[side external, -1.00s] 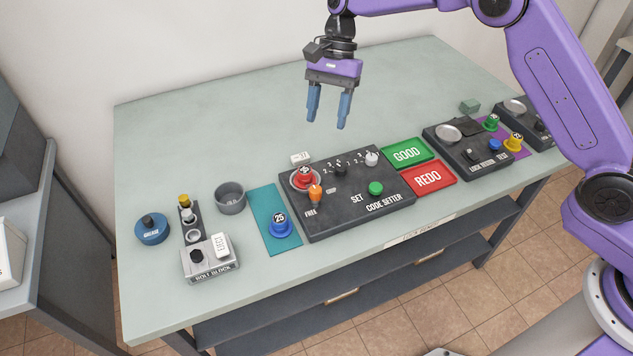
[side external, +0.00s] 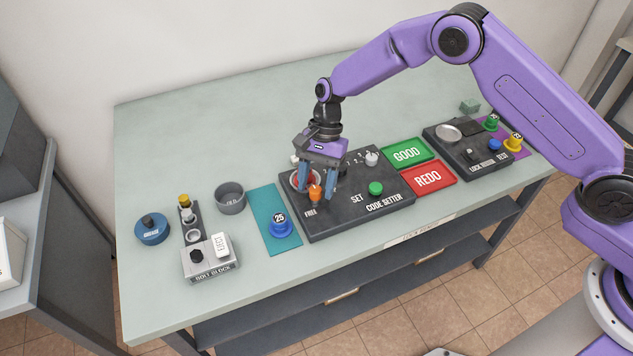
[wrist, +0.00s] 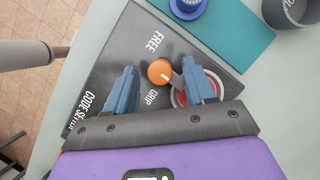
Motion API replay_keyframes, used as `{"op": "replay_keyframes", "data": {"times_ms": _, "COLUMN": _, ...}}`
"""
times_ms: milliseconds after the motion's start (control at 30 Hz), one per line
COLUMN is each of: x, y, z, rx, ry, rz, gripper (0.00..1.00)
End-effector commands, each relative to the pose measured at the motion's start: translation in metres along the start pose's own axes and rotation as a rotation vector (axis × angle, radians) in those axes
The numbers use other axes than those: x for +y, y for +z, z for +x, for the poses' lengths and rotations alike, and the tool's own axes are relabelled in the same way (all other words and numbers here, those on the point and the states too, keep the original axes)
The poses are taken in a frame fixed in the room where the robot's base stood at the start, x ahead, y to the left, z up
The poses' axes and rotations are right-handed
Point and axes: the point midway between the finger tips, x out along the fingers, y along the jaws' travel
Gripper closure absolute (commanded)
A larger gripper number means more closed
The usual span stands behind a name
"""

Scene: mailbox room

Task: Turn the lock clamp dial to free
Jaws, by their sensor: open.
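The lock clamp dial is an orange knob (side external: 315,194) at the front left of the dark code setter box (side external: 345,222). It also shows in the wrist view (wrist: 158,72), between the printed words FREE and GRIP. A short pale mark is on its top; I cannot tell exactly which word it points at. My gripper (side external: 317,191) is open and low over the box, with one blue finger on each side of the knob. In the wrist view my gripper (wrist: 159,68) shows gaps beside the knob. The red-rimmed round holder (wrist: 216,84) behind the dial is partly hidden by a finger.
A blue lock piece numbered 25 (side external: 281,226) stands on a teal mat (side external: 262,203) left of the box. A green button (side external: 376,188) and a white-topped knob (side external: 372,158) rise from the box. Green GOOD (side external: 406,154) and red REDO (side external: 428,178) trays lie right.

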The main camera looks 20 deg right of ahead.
Motion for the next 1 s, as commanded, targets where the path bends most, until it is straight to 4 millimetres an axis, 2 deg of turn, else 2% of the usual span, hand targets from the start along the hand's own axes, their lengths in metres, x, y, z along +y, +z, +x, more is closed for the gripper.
{"op": "replay_keyframes", "data": {"times_ms": 333, "x": 0.0001, "y": 0.0002, "z": 0.0038, "rx": 0.0, "ry": 0.0, "rz": 0.0, "gripper": 0.46}}
{"op": "replay_keyframes", "data": {"times_ms": 500, "x": 0.0001, "y": 0.0002, "z": 0.0036, "rx": 0.0, "ry": 0.0, "rz": 0.0, "gripper": 1.0}}
{"op": "replay_keyframes", "data": {"times_ms": 767, "x": -0.0001, "y": 0.0, "z": 0.0033, "rx": 0.0, "ry": 0.005, "rz": -0.013, "gripper": 1.0}}
{"op": "replay_keyframes", "data": {"times_ms": 1000, "x": -0.0012, "y": 0.0, "z": 0.003, "rx": 0.0, "ry": 0.04, "rz": -0.098, "gripper": 1.0}}
